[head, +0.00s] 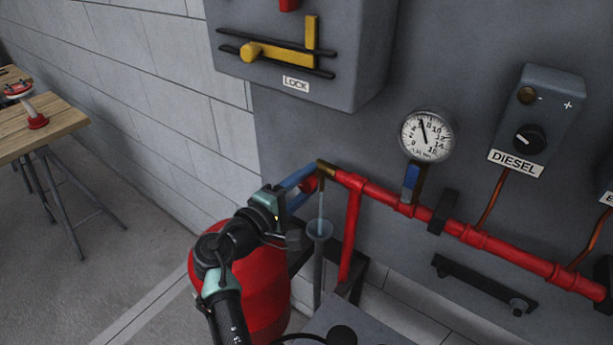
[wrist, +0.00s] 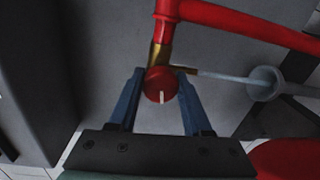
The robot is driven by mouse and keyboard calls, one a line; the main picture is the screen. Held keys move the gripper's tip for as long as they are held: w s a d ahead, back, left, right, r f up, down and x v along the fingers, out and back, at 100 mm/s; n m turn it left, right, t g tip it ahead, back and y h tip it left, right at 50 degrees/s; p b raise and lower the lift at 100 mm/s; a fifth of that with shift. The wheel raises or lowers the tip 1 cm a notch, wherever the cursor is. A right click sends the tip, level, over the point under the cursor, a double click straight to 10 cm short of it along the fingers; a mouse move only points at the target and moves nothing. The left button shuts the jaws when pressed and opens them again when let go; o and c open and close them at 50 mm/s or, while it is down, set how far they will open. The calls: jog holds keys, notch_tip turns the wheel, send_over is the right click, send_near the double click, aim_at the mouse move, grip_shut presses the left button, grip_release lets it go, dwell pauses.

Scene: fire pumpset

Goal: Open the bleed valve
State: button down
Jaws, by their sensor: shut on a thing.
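The bleed valve is a round red knob (wrist: 161,86) with a white mark, on a brass fitting (wrist: 160,53) at the end of the red pipe. In the head view the knob (head: 310,184) shows partly between my blue fingers, below the brass fitting (head: 326,169). My gripper (wrist: 161,74) is shut on the knob, one finger on each side. The white mark points toward my palm in the wrist view. A thin pale stream or tube (head: 321,204) runs from the fitting down to a grey funnel (head: 319,231); I cannot tell which.
A pressure gauge (head: 426,136) stands above the red pipe (head: 460,230). A grey box with a yellow lever (head: 275,53) is above my gripper. A DIESEL switch box (head: 537,115) is at right. A red tank (head: 262,285) stands below my arm. A wooden table (head: 50,125) is far left.

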jog(key=n+p, duration=0.2)
jog(key=n, duration=0.2)
jog(key=shift+f+n+h+p, duration=0.15)
jog(key=shift+n+p, duration=0.2)
jog(key=shift+n, duration=0.5)
jog(key=shift+n+h+p, duration=0.15)
jog(key=shift+n+p, duration=0.2)
jog(key=shift+n, duration=0.5)
jog(key=c, duration=0.6)
grip_release()
jog(key=shift+c, duration=0.2)
jog(key=shift+o, duration=1.4)
jog(key=b+v, duration=0.1)
jog(key=v, duration=1.2)
